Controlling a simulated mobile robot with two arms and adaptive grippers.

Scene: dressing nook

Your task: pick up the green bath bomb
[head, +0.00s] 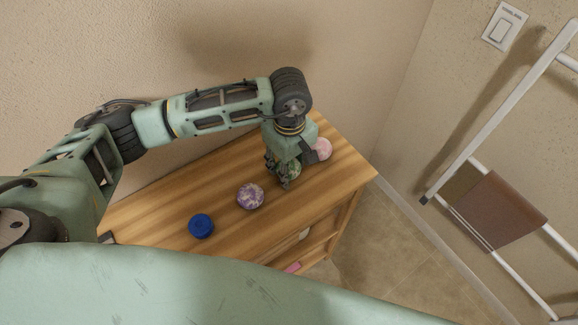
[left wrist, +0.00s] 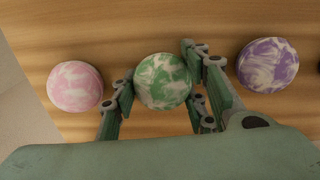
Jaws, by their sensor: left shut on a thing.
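The green bath bomb (left wrist: 162,82) is a green and white marbled ball over the wooden top. In the left wrist view it sits between the two fingers of my left gripper (left wrist: 160,100), which is shut on it. In the head view the left gripper (head: 284,172) points down at the dresser top and partly hides the green bath bomb (head: 293,169). I cannot tell whether the ball touches the wood. My right gripper is in neither view.
A pink bath bomb (head: 322,149) and a purple one (head: 250,196) lie on either side of the gripper. A blue round object (head: 201,226) lies farther left on the wooden dresser (head: 165,210). A wall stands close behind; a white ladder rack (head: 455,180) leans at right.

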